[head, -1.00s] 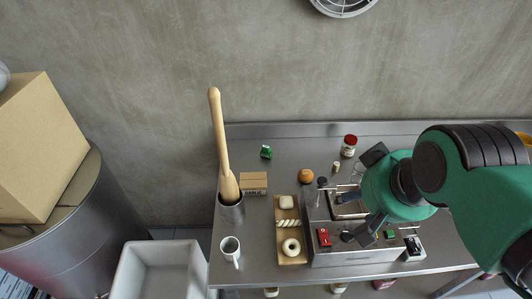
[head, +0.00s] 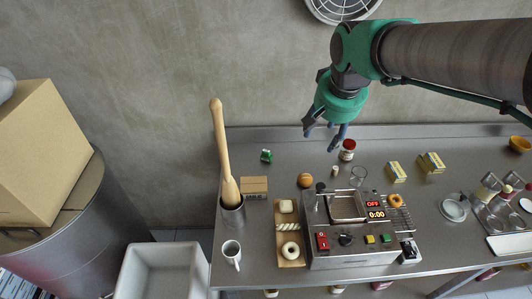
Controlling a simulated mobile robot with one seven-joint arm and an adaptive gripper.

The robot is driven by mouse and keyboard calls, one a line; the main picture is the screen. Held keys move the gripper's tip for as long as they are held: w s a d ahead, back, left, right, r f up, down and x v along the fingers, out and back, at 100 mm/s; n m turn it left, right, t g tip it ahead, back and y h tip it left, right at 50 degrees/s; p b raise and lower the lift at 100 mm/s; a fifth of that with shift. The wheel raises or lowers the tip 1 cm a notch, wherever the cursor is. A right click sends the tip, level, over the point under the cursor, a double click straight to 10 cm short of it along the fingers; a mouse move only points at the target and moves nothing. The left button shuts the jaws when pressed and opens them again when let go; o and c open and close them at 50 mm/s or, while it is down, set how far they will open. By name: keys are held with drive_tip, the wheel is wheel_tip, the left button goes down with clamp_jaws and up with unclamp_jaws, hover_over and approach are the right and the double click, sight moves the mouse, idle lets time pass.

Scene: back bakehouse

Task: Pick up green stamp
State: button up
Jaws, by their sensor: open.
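The green stamp (head: 266,155) appears to be the small green piece with a pale part, lying on the steel table (head: 245,215) near its back left. It is too small to make out in detail. My gripper (head: 325,136) is open and empty, above the back of the table. In the picture it is to the right of the green stamp and slightly above it, close to the red-lidded jar. Its dark fingers point down, apart from the stamp.
A tall wooden pin stands in a metal holder (head: 233,216) at the left. A garlic box (head: 254,187), an orange-brown ball (head: 305,180), a red-lidded jar (head: 347,149) and a fryer-like machine (head: 345,257) stand nearby. The table around the stamp is clear.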

drive_tip(key=w+a+f+p, duration=0.2)
drive_tip(key=w+a+f, duration=0.1)
drive_tip(key=w, duration=0.7)
drive_tip(key=m+g+p, duration=0.2)
drive_tip(key=m+p, duration=0.1)
drive_tip(key=p, duration=0.1)
hover_over(266, 151)
drive_tip(key=s, duration=0.2)
wheel_tip(266, 151, down, 22)
drive_tip(key=shift+w+a+f+h, duration=0.1)
drive_tip(key=shift+a+f+h, duration=0.05)
drive_tip(key=shift+a+h, duration=0.2)
drive_tip(key=shift+w+d+f, duration=0.1)
drive_tip(key=shift+w+f, duration=0.1)
drive_tip(key=shift+f, duration=1.2)
drive_tip(key=shift+w+d+f, duration=0.1)
drive_tip(key=shift+w+f, duration=0.1)
drive_tip(key=shift+f, duration=1.25)
drive_tip(key=shift+w+d+f, duration=0.1)
drive_tip(key=shift+w+f, duration=0.1)
drive_tip(key=shift+f, duration=1.2)
drive_tip(key=shift+f, duration=0.1)
drive_tip(key=shift+w+d+f, duration=0.1)
drive_tip(key=shift+w+f, duration=0.1)
drive_tip(key=shift+f, duration=1.05)
drive_tip(key=shift+w+f, duration=0.15)
drive_tip(key=shift+f, duration=1.05)
